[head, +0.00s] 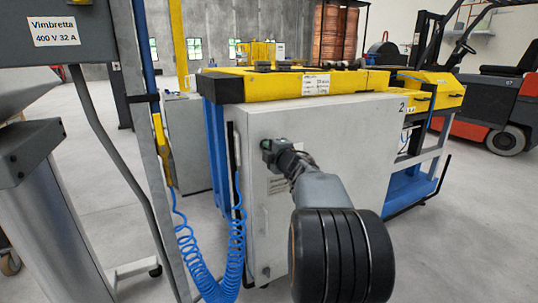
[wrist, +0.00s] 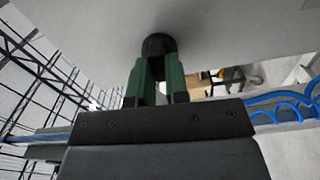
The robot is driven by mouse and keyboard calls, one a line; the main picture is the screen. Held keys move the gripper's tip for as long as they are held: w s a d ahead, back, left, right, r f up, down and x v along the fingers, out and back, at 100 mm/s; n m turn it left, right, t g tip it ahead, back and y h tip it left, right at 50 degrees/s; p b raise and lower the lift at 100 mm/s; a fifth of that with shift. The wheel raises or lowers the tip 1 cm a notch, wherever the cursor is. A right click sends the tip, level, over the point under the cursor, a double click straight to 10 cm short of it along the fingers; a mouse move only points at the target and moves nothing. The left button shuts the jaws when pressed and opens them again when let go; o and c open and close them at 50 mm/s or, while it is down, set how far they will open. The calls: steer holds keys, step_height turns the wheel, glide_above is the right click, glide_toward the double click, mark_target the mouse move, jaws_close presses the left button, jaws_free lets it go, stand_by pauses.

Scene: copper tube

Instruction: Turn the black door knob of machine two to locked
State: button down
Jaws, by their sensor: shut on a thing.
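Machine two (head: 340,130) is a grey cabinet with a yellow and black top and a small "2" at its upper right corner. My gripper (head: 268,150) is at the upper left of the cabinet's front panel, at the end of my arm. In the wrist view the two green fingers of my gripper (wrist: 157,75) are shut on the round black door knob (wrist: 158,44), which stands out from the pale panel. In the head view the gripper hides the knob. I cannot tell which way the knob is turned.
A blue coiled hose (head: 215,255) hangs to the left of the cabinet, beside a grey post. A grey box labelled "Vimbretta" (head: 55,35) is at the upper left. A red and black forklift (head: 490,105) stands at the back right. The floor right of the machine is clear.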

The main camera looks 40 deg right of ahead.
steer(key=shift+n+b, duration=0.3)
steer(key=shift+n, duration=0.3)
steer(key=c, duration=1.1)
jaws_free()
steer(key=shift+s+a+p, duration=0.3)
steer(key=shift+s+p, duration=0.05)
steer(key=shift+s, duration=1.95)
steer(key=shift+s+a+p, duration=0.3)
steer(key=shift+s+a, duration=0.05)
steer(key=shift+s, duration=1.9)
steer(key=shift+s+a+p, duration=0.3)
steer(key=shift+s+p, duration=0.05)
steer(key=shift+s, duration=1.95)
